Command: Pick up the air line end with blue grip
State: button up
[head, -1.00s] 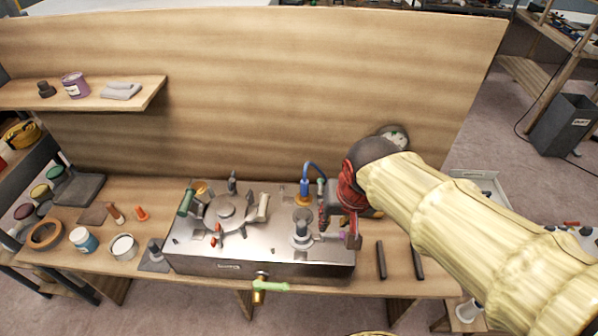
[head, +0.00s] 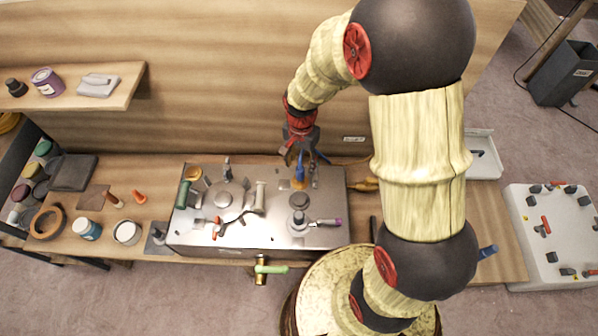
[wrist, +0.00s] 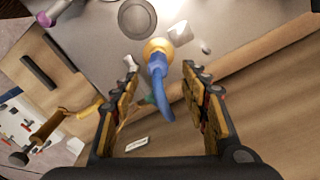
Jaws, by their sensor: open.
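The air line end with the blue grip (head: 299,172) stands upright near the back edge of the metal panel in the head view. In the wrist view the blue grip (wrist: 158,68) rises from a round orange-yellow base between my fingers. My gripper (head: 303,158) is open just above and behind the grip in the head view. In the wrist view the two fingers of my gripper (wrist: 162,78) stand wide on either side of the grip, with visible gaps, and do not appear to touch it.
A wooden back wall (head: 220,100) rises close behind. A jar (head: 127,232) and other small items stand on the bench at left.

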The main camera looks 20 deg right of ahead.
aim_at(300, 174)
jog(key=f, duration=0.6)
jog(key=shift+s+a+b, duration=0.3)
jog(key=shift+s+b, duration=0.05)
jog(key=shift+b, duration=0.05)
jog(key=shift+c, duration=1.1)
grip_shut()
